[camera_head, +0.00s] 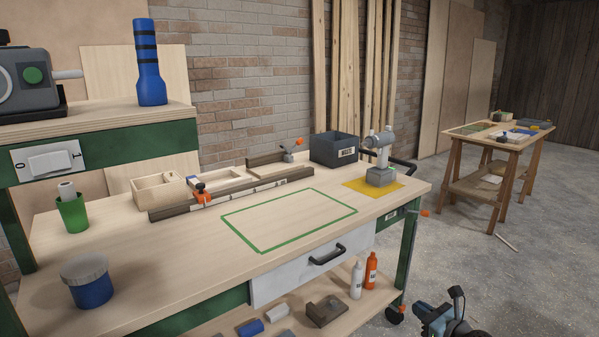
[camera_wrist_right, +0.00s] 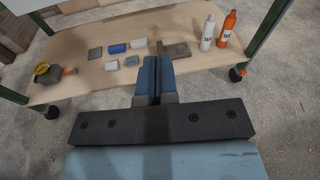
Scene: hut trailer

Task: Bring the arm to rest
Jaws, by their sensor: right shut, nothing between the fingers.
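My right gripper (camera_head: 447,318) shows at the bottom right of the head view, low beside the right end of the workbench (camera_head: 180,262) and over the concrete floor. In the right wrist view my right gripper (camera_wrist_right: 154,72) has its two blue fingers together, with nothing between them. The bench's lower shelf (camera_wrist_right: 105,82) lies beyond the fingertips in that view. My left gripper is in neither view.
A white bottle (camera_head: 356,281) and an orange bottle (camera_head: 371,270) stand on the lower shelf. A drawer (camera_head: 310,267) with a black handle faces front. A caster (camera_head: 395,315) is left of my gripper. Open floor (camera_head: 510,290) lies right, before a second table (camera_head: 480,143).

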